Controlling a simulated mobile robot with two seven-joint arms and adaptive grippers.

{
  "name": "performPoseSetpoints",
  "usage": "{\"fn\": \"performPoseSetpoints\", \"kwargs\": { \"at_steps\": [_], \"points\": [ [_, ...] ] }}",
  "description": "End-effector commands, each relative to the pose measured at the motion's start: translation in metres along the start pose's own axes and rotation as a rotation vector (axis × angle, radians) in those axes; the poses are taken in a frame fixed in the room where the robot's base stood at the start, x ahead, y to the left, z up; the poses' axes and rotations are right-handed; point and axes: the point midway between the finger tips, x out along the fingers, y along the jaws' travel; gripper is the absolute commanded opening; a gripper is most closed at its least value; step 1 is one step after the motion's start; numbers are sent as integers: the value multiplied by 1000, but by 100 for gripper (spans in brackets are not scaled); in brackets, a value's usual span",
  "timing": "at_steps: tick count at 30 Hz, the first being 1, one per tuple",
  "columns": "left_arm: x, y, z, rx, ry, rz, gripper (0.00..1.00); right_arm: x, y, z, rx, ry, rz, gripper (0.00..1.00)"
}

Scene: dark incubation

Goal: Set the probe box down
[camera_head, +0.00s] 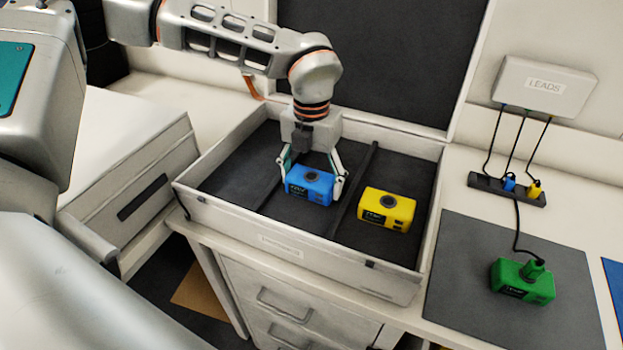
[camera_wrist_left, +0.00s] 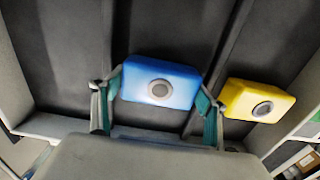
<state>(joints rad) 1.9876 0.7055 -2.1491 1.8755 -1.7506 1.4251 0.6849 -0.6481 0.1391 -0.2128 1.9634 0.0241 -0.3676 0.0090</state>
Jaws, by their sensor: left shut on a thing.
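A blue probe box (camera_head: 309,184) is between the fingers of my left gripper (camera_head: 313,180), which is shut on it from both sides. It is in the middle compartment of a white divided tray (camera_head: 290,250) with a dark floor. Whether it touches that floor I cannot tell. The left wrist view also shows the blue box (camera_wrist_left: 172,82) between the two fingers of my left gripper (camera_wrist_left: 158,95). A yellow probe box (camera_head: 386,210) sits in the right compartment, and the wrist view shows it too (camera_wrist_left: 254,100). A green probe box (camera_head: 522,282) stands on a grey mat (camera_head: 460,270) with a green plug in its top. My right gripper is not in view.
A white LEADS box (camera_head: 544,86) hangs on the wall, its cables running to a dark holder (camera_head: 506,190) with blue and yellow plugs. Thin dividers (camera_head: 352,190) split the tray. Its left compartment (camera_head: 235,170) is empty.

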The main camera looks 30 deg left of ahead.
Motion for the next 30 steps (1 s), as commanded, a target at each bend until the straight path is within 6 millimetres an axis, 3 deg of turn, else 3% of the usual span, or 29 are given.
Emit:
{"fn": "performPoseSetpoints", "kwargs": {
  "at_steps": [11,12,13,25,30],
  "points": [
    [4,0,1,0,-2,-1,38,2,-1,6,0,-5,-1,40],
    [3,0,0,0,-1,0,83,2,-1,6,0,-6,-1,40],
    [3,0,0,0,-1,0,89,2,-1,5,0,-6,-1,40],
    [0,0,0,0,-1,0,89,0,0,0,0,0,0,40],
    [-18,0,1,-2,-4,-2,89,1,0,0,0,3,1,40]
  ]
}}
